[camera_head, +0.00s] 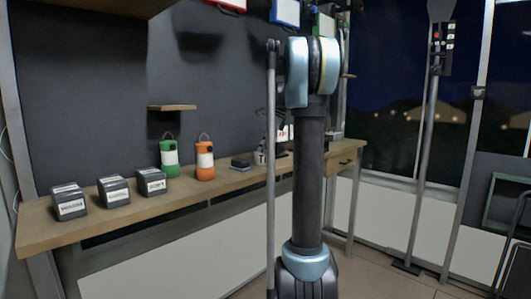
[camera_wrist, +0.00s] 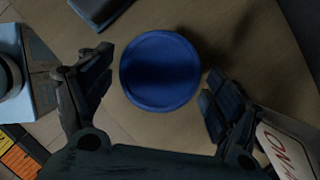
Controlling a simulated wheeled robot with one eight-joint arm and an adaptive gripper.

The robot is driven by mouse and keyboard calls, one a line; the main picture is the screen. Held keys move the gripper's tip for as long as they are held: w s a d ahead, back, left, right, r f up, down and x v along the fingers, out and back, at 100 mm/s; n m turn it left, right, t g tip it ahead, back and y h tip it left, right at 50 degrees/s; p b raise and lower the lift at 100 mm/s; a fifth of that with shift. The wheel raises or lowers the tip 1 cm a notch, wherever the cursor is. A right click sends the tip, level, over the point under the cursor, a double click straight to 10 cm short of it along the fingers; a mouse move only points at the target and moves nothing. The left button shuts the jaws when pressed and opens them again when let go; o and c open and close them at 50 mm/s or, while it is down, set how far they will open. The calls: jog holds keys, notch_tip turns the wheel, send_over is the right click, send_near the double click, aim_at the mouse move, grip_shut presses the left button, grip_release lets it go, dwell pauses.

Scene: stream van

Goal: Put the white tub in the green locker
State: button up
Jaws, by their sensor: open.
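In the wrist view my gripper (camera_wrist: 155,100) is open, with its two fingers on either side of a round blue top (camera_wrist: 160,70) seen from above. A gap shows on both sides of it. Its sides are hidden, so I cannot tell whether this is the white tub. I cannot make out a white tub in the head view; my arm hides part of the bench and my gripper there. The green locker (camera_head: 323,24) is high on the wall, right of the blue locker (camera_head: 285,12), partly hidden by my arm.
On the wooden bench (camera_head: 110,217) stand several dark labelled boxes (camera_head: 113,191), a green lantern (camera_head: 169,158) and an orange lantern (camera_head: 205,160). A red-lettered sign (camera_wrist: 285,150) is close to the right finger. A small shelf (camera_head: 172,107) juts from the wall.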

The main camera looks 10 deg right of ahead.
jog(key=v, duration=1)
jog(key=shift+r, duration=0.4)
